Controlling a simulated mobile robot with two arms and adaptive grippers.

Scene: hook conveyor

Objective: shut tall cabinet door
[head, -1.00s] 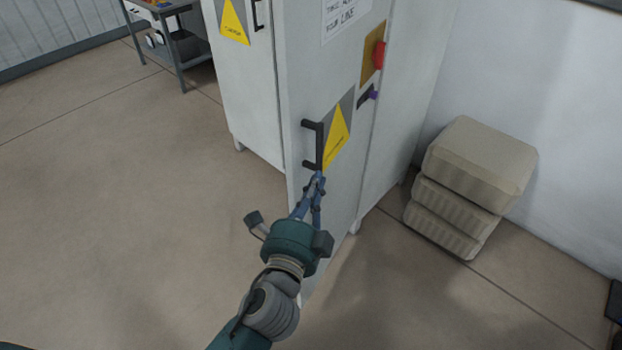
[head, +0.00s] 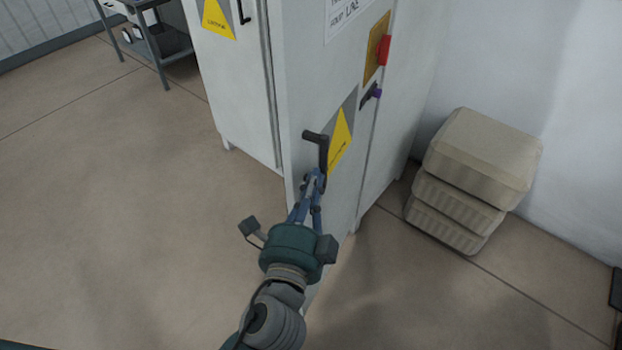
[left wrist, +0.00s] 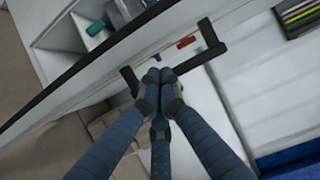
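The tall cabinet (head: 237,85) is pale grey and stands at the centre of the head view. Its door with the handle (head: 308,85) stands open; in the left wrist view, shelves show past the door's edge. A black bracket-shaped door handle (head: 322,150) sits beside a yellow triangle sign; it also shows in the left wrist view (left wrist: 198,57). My left gripper (head: 316,178) is at the lower part of the handle. In the left wrist view its fingertips (left wrist: 160,80) are closed together over the handle bar. My right gripper is not in view.
Stacked beige boxes (head: 470,180) stand on the floor right of the cabinet, near the white wall. A grey cart (head: 155,45) stands at the back left. The floor at left is clear.

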